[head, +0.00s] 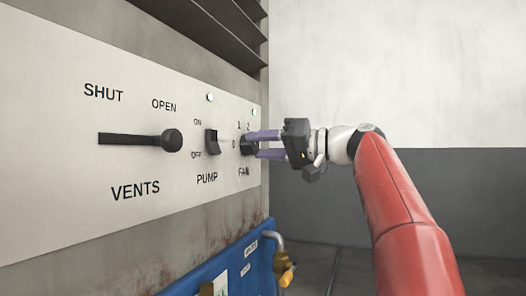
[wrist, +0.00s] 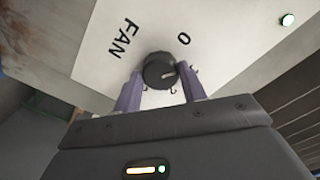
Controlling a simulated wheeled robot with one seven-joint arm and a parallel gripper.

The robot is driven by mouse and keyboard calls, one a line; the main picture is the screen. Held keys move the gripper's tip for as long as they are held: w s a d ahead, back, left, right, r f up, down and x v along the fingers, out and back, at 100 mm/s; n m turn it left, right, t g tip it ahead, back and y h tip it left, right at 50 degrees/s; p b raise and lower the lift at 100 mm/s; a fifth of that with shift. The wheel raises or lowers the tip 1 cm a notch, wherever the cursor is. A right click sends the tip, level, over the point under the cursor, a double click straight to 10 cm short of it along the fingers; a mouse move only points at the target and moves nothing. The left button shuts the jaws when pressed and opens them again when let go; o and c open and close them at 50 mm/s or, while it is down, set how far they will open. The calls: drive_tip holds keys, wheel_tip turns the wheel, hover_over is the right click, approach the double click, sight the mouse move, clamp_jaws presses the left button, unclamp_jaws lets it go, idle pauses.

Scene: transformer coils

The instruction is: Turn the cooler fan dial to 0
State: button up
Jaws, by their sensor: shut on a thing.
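The fan dial (wrist: 156,68) is a dark round knob on the white panel, with a pale pointer mark near its right side. In the wrist view the mark points right, not at the "0" label (wrist: 183,39), which sits up and to the right. The "FAN" label (wrist: 123,38) is at upper left. The dial (head: 248,147) is partly covered by my fingers in the head view. My gripper (wrist: 161,78) has its two purple fingers on either side of the dial, shut on it; it also shows in the head view (head: 259,144).
The pump switch (head: 212,141) is just left of the dial. The vents lever (head: 172,140) sticks out farther left. Dark louvres (head: 215,25) are above. A blue unit (head: 228,270) with a pipe and yellow-handled valve (head: 287,276) is below. Space right of the panel is open.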

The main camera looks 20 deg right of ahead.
drive_tip(key=n, duration=0.2)
drive_tip(key=n+b, duration=0.1)
drive_tip(key=n, duration=0.2)
drive_tip(key=shift+w+f+n, duration=0.1)
drive_tip(key=shift+f+n, duration=0.15)
drive_tip(key=shift+n, duration=0.15)
idle(0.4)
drive_tip(key=o, duration=1)
drive_tip(key=shift+r, duration=0.15)
drive_tip(key=shift+c, duration=0.2)
drive_tip(key=shift+d, duration=0.15)
drive_tip(key=b+v, duration=0.1)
drive_tip(key=v, duration=0.6)
drive_tip(key=shift+s+d, duration=0.25)
drive_tip(key=shift+s, duration=0.05)
